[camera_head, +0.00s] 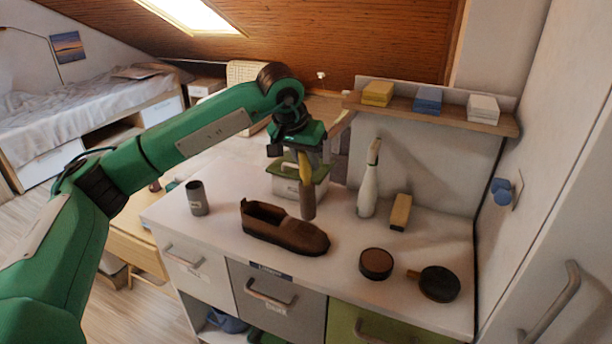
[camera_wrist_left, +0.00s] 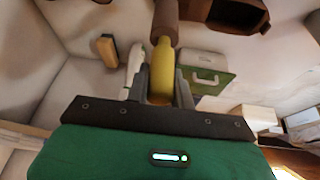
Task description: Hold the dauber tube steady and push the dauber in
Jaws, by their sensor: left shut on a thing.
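My left gripper (camera_head: 303,155) is shut on the yellow handle of the dauber (camera_head: 307,198) and holds it upright, brown end down, over the middle of the counter behind the shoe. I cannot tell whether its lower end touches the counter. In the left wrist view the yellow handle of the dauber (camera_wrist_left: 162,70) sits between the two fingers (camera_wrist_left: 163,88), with the brown end pointing away. The dauber tube (camera_head: 197,198), a dark grey cylinder, stands upright at the counter's left, apart from the dauber. My right gripper is not in view.
A brown shoe (camera_head: 284,230) lies in front of the dauber. A green-lidded box (camera_head: 288,187) stands behind it. A shelf (camera_head: 440,110) hangs above.

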